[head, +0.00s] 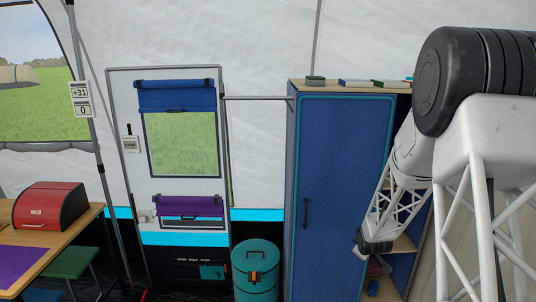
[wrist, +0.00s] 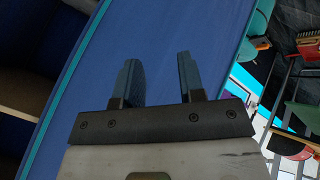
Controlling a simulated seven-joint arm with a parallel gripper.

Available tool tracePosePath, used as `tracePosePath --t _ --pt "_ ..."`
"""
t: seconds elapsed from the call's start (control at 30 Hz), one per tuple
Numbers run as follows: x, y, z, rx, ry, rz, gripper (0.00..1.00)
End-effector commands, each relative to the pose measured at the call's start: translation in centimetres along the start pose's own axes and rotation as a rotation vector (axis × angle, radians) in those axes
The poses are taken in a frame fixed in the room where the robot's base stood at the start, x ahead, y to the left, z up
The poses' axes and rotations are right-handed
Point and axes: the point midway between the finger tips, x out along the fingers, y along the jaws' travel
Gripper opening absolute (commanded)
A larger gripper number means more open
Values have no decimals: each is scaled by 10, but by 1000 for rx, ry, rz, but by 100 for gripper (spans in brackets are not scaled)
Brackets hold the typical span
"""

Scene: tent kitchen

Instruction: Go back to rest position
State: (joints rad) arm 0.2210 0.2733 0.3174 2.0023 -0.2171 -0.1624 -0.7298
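My gripper (wrist: 158,76) shows in the wrist view with its two dark fingers apart and nothing between them. Behind the fingers is the blue door of the tall cabinet (wrist: 160,30). In the head view my arm comes in from the right and bends down in front of the cabinet (head: 335,190). The gripper end (head: 362,248) hangs low by the right edge of the blue door, beside the open shelves. Its fingers are too small to make out there. Whether it touches the cabinet cannot be told.
Open shelves (head: 385,285) hold small items to the right of the blue door. A green lidded bin (head: 256,277) stands left of the cabinet. A table with a red box (head: 50,206) and a green stool (head: 72,262) are at the far left. Small items lie on the cabinet top.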

Motion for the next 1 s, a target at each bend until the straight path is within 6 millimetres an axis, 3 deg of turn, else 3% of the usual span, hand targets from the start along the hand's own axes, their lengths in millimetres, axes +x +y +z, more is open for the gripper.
tracePosePath --t 0.5,1.0 --pt "-138 -15 -28 171 -79 -60 36" --pt "-266 -50 -29 338 -161 -118 36"
